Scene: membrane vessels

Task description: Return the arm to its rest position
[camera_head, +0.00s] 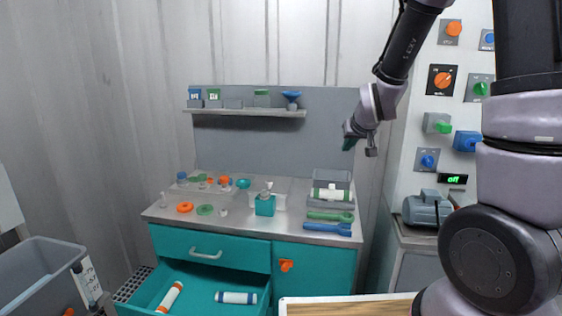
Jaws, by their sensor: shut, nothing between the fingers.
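My gripper (360,144) hangs at the end of my raised arm, right of centre, in the air in front of the grey back panel. Its fingers look shut, small and dark, with nothing seen between them. It is well above the bench top and apart from every object. My arm reaches in from the upper right, and its large links cover part of the wall panel on the right.
The teal bench (315,262) has an open drawer (195,284) holding white tubes with coloured caps. Tools and coloured rings lie on its top. A shelf (245,112) carries small items. The control panel (421,190) stands right; a grey bin (40,272) stands left.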

